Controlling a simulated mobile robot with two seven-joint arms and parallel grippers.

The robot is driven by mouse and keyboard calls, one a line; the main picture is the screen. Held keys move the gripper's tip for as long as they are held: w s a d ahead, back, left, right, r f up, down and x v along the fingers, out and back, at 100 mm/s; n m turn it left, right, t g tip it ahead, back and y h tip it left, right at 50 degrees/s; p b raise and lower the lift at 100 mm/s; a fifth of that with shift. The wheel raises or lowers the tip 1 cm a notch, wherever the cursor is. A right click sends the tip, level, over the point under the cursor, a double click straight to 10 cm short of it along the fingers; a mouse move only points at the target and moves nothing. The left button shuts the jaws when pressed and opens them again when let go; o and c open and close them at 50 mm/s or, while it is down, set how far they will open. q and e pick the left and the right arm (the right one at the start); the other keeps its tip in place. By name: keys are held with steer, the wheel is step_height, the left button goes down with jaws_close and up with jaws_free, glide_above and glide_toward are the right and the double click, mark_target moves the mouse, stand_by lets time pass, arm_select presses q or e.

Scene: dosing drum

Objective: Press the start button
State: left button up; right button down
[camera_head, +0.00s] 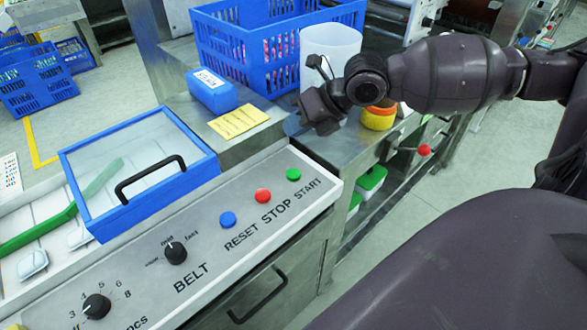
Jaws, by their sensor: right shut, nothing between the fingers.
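The green start button (294,174) sits at the right end of a slanted grey control panel (200,262), above the printed word START. The red stop button (263,196) and the blue reset button (228,219) are to its left. My right gripper (312,112) is shut and empty. In the picture it is above and slightly right of the green button, apart from it. My left gripper is out of view.
A blue-framed lid (207,163) with a black handle lies left of the panel. A yellow note (239,121), a blue box (212,91), a white cylinder (343,45) and a blue crate (205,40) stand behind. A red knob (424,150) is at right. Two dials are at lower left.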

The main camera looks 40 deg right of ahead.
steer(key=b, duration=0.3)
glide_above(295, 171)
step_height(295, 171, down, 7)
steer(key=shift+r, duration=0.1)
steer(key=shift+f, duration=0.85)
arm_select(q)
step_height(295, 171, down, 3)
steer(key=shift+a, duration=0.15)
arm_select(e)
steer(key=shift+f, duration=0.15)
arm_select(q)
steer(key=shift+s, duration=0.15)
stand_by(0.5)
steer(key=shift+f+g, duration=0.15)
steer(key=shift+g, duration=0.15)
arm_select(e)
steer(key=shift+f, duration=0.15)
arm_select(q)
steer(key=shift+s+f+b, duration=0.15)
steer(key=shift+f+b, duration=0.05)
steer(key=shift+b, duration=0.15)
arm_select(e)
steer(key=shift+f, duration=0.3)
